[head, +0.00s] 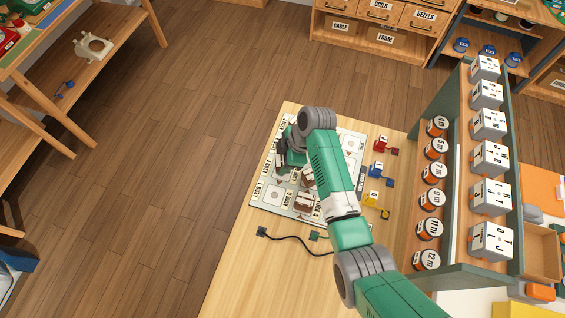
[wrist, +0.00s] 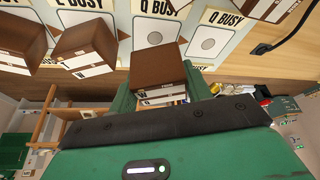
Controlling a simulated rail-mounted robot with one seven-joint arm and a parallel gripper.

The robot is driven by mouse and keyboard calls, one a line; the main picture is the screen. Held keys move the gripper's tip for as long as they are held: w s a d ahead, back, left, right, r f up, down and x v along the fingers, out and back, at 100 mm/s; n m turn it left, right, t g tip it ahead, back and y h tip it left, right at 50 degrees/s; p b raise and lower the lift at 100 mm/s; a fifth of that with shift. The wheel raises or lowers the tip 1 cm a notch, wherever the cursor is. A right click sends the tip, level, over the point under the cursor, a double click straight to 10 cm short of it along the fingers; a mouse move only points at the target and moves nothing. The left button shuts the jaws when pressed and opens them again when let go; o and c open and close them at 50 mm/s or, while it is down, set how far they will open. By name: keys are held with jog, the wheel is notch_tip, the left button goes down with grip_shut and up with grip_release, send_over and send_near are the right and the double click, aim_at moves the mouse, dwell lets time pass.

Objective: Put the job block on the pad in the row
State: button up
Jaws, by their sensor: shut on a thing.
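My gripper (head: 290,158) is over the far left part of a white board (head: 261,192) on the wooden table. In the wrist view a brown block with a white lower band (wrist: 158,76) sits at the dark jaw of my gripper (wrist: 165,108), which is shut on it. My arm hides much of the board in the head view.
Other brown-and-white blocks stand on the board, one at the left (wrist: 86,48) and one at the upper right (wrist: 270,8) in the wrist view. Red (head: 381,144), blue (head: 378,170) and yellow (head: 374,198) pieces lie right of the board. A green rack (head: 464,170) stands further right.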

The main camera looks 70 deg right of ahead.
jog(key=shift+f+b, duration=0.5)
jog(key=shift+f, duration=1.45)
jog(key=o, duration=0.7)
jog(key=shift+r, duration=0.3)
jog(key=p+v, duration=0.2)
jog(key=v, duration=0.9)
jog(key=shift+s+d+r, duration=0.1)
jog(key=shift+s+r, duration=0.1)
jog(key=shift+r, duration=0.1)
